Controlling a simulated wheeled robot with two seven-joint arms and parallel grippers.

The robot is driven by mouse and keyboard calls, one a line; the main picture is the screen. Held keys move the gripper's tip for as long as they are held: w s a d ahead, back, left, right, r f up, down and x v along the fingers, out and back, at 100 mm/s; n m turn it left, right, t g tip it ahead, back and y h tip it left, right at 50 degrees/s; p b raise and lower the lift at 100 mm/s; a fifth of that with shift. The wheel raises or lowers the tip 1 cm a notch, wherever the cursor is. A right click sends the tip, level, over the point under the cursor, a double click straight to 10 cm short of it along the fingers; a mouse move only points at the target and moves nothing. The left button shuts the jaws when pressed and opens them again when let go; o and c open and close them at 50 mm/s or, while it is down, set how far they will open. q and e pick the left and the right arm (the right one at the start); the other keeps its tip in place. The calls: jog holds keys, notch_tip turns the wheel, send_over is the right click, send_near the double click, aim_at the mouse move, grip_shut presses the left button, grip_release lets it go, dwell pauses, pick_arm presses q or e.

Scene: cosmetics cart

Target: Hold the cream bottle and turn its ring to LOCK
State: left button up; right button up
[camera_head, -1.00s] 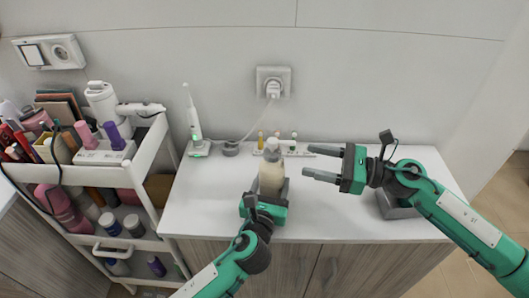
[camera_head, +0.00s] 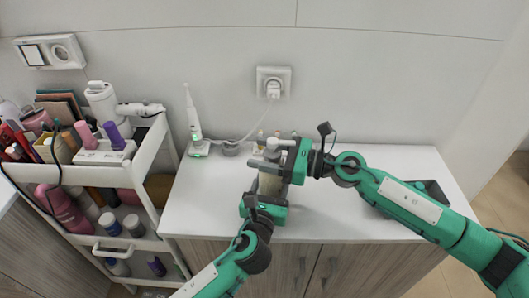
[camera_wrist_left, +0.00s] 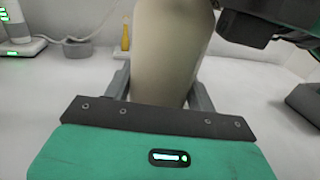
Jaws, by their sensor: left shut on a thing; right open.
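The cream bottle (camera_head: 269,184) stands upright on the white counter; its pale body fills the middle of the left wrist view (camera_wrist_left: 172,45). My left gripper (camera_head: 267,190) is shut on its body, with a finger on each side in the left wrist view. My right gripper (camera_head: 270,157) is open at the bottle's neck, its fingers reaching in from the right, just below the pale top (camera_head: 272,146). The ring is hidden behind these fingers, so its setting and any contact cannot be told. Part of the right gripper shows dark at the upper right of the left wrist view (camera_wrist_left: 265,25).
An electric toothbrush (camera_head: 194,122) on its charger stands at the back left, its cable running to a wall socket (camera_head: 273,83). A small amber bottle (camera_wrist_left: 125,37) is behind the cream bottle. A dark tray (camera_head: 425,190) lies right. A loaded cart (camera_head: 150,165) stands left.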

jog(key=c, duration=1)
